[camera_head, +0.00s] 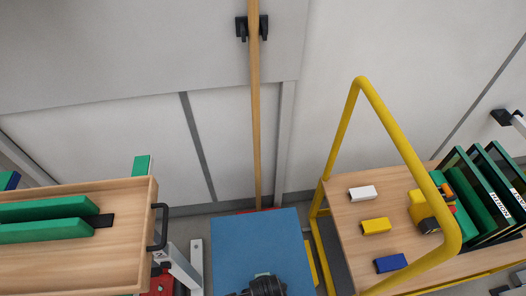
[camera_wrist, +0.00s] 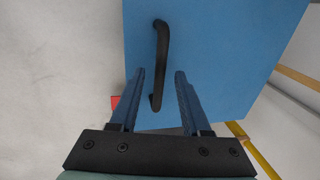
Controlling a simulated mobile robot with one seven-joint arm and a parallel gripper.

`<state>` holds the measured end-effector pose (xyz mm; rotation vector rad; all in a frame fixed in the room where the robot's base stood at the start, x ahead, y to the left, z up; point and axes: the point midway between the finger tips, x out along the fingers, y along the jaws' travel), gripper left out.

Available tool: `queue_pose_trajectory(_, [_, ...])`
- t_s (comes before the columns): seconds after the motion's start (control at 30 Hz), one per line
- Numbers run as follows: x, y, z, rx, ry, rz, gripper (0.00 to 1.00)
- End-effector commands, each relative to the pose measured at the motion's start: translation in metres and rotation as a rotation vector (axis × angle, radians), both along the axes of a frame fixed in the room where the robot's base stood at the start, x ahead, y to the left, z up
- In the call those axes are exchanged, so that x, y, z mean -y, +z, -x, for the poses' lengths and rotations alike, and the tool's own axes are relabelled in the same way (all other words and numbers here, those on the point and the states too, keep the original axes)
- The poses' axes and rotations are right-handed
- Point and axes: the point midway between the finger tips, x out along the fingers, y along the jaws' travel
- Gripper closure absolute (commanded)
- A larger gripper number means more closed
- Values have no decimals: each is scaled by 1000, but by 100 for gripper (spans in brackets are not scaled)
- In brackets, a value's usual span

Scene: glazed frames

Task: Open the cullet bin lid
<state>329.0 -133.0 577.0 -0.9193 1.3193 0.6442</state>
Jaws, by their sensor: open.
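The cullet bin's blue lid (camera_head: 255,238) is a flat square panel at the bottom centre of the head view, and it appears closed. It fills much of the wrist view (camera_wrist: 225,60). Its black bar handle (camera_wrist: 162,50) runs up and down there. My gripper (camera_wrist: 159,72) is open, with its two blue fingers on either side of the handle's lower part in the picture. I cannot tell whether the fingertips reach down around the bar or stay above it. In the head view a dark part of my wrist covers the lid's lower edge, and the handle does not show.
A yellow-railed cart (camera_head: 368,88) stands close on the right with white, yellow and blue blocks and dark green panels. A wooden pole (camera_head: 256,120) rises behind the lid against the pale wall.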

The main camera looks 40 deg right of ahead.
Motion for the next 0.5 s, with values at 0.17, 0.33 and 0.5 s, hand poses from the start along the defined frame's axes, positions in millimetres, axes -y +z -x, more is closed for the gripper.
queue_pose_trajectory(0.17, [0, 0, 0, 0, 0, 0, 71])
queue_pose_trajectory(0.33, [0, 0, 0, 0, 0, 0, 100])
queue_pose_trajectory(0.5, [0, 0, 0, 0, 0, 0, 100])
